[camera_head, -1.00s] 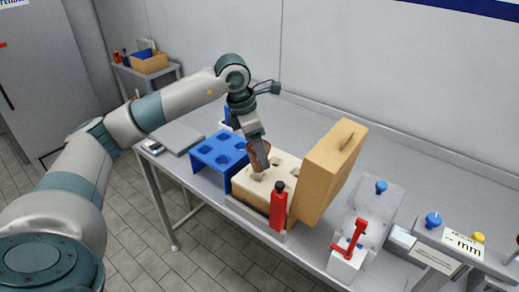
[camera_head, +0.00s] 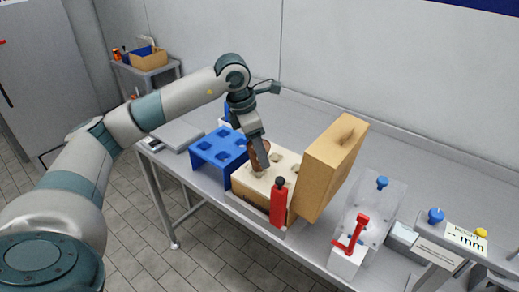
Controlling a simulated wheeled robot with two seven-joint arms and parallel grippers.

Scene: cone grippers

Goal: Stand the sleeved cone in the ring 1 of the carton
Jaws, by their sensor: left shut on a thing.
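The sleeved cone (camera_head: 259,152) is brown and held in my left gripper (camera_head: 262,158), which is shut on it. Its lower end is at one of the holes in the cream top of the carton (camera_head: 243,185), on the left side of that top. I cannot tell how deep the cone sits in the hole, as the gripper fingers hide part of it. Several other holes in the carton top show around it. The carton's tan lid (camera_head: 328,172) stands open on the right. My right gripper is not in view.
A blue rack (camera_head: 215,147) with square holes stands left of the carton. A red bottle (camera_head: 279,203) stands at its front. A clear stand with a red lever clamp (camera_head: 352,240) is to the right. The bench (camera_head: 300,108) behind the carton is clear.

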